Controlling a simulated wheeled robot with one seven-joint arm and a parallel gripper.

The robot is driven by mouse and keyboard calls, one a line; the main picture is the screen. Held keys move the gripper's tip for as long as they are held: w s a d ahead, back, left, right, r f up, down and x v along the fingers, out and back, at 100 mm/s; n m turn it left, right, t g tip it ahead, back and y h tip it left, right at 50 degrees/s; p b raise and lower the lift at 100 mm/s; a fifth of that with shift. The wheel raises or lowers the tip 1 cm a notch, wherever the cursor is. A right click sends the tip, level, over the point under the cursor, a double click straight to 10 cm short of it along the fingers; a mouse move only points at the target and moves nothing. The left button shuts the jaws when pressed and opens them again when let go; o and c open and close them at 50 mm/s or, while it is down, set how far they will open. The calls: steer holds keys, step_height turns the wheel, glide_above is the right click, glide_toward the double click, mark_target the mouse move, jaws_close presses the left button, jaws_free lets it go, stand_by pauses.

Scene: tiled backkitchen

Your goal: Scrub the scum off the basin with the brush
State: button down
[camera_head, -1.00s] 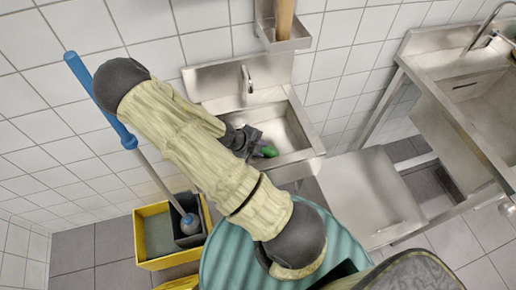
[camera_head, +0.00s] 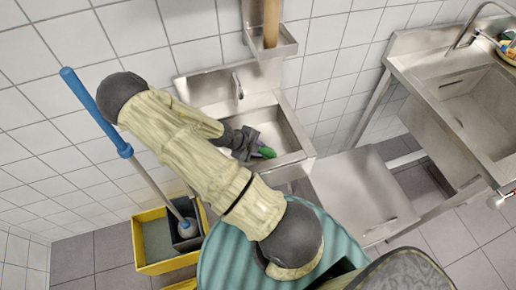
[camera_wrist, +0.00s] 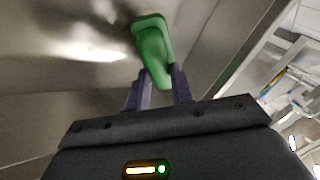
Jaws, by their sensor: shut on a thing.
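The steel basin (camera_head: 291,139) is mounted on the tiled wall below a tap (camera_head: 238,85). In the wrist view my gripper (camera_wrist: 158,90) is shut on the green brush (camera_wrist: 152,45), whose head points away from me toward the steel surface. The brush also shows as a green spot in the head view (camera_head: 267,152). I cannot tell whether the brush touches the basin. I cannot make out scum on the steel.
A yellow mop bucket (camera_head: 152,268) with a blue-handled mop (camera_head: 96,110) stands at the left. A wall shelf (camera_head: 286,47) holds a brown upright thing above the basin. A steel stand (camera_head: 365,195) and a larger sink (camera_head: 485,105) are at the right. A teal round thing (camera_head: 215,262) is below.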

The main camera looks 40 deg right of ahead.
steer(key=shift+w, duration=0.75)
steer(key=shift+w+d+r+p, duration=0.1)
steer(key=shift+w+d+p, duration=0.1)
steer(key=shift+w+p, duration=0.35)
steer(key=shift+w+d+r+p, duration=0.1)
steer(key=shift+w+d+p, duration=0.05)
steer(key=shift+w+p, duration=0.4)
steer(key=shift+w+d+f+p, duration=0.15)
steer(key=shift+w+p, duration=0.2)
steer(key=shift+w, duration=0.2)
steer(key=shift+w+d+f+p, duration=0.15)
steer(key=shift+w+p, duration=0.15)
steer(key=shift+w, duration=0.25)
steer(key=shift+r+p, duration=2.05)
steer(key=shift+r, duration=1)
